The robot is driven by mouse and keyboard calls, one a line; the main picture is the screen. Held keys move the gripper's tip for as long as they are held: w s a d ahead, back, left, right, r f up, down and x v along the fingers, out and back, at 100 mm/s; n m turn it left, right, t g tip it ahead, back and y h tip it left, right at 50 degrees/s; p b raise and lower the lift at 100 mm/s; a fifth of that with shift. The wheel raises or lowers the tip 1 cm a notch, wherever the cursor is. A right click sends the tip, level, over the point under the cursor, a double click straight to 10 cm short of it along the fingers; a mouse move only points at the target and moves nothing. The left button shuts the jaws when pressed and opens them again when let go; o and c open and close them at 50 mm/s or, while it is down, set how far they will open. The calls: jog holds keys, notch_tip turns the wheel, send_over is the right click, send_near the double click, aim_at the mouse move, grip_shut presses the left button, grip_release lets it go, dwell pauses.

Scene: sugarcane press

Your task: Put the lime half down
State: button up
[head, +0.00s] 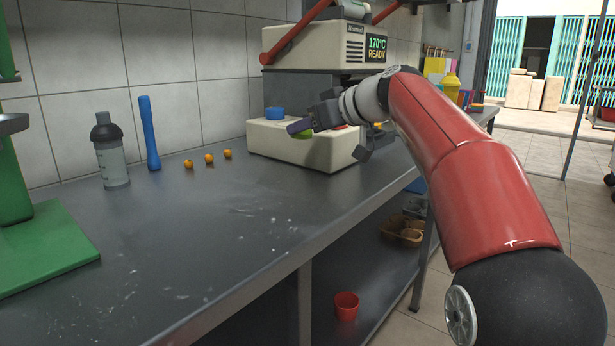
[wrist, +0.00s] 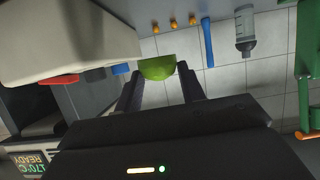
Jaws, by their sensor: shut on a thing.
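A green lime half (wrist: 157,68) is between the two fingertips of my gripper (wrist: 158,74) in the wrist view. In the head view, the lime half (head: 303,134) shows only as a small green bit under my gripper (head: 300,128). My gripper is shut on it and holds it in front of the white press machine (head: 300,146), above the grey counter (head: 220,235). In the head view, part of the lime half is hidden by the fingers.
Three small orange fruits (head: 208,158) lie in a row on the counter. A blue muddler (head: 149,132) and a shaker bottle (head: 110,150) stand to their left. A green stand (head: 40,245) is at the far left. The front middle of the counter is clear. A red cup (head: 346,306) sits on the lower shelf.

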jog(key=b, duration=0.2)
send_over(308, 185)
notch_tip(308, 185, down, 8)
jog(key=shift+r, duration=0.25)
jog(key=shift+f, duration=0.1)
jog(key=shift+f+b, duration=0.35)
jog(key=shift+b, duration=0.05)
jog(key=shift+f, duration=0.2)
jog(key=o, duration=1.1)
jog(key=shift+f, duration=0.2)
jog(key=shift+c, duration=0.2)
jog(key=shift+r+p, duration=0.4)
jog(key=shift+r, duration=0.15)
jog(key=shift+d+r+p, duration=0.1)
jog(key=shift+r+p, duration=0.2)
jog(key=shift+p, duration=0.05)
jog(key=v, duration=1.2)
jog(key=shift+b, duration=0.4)
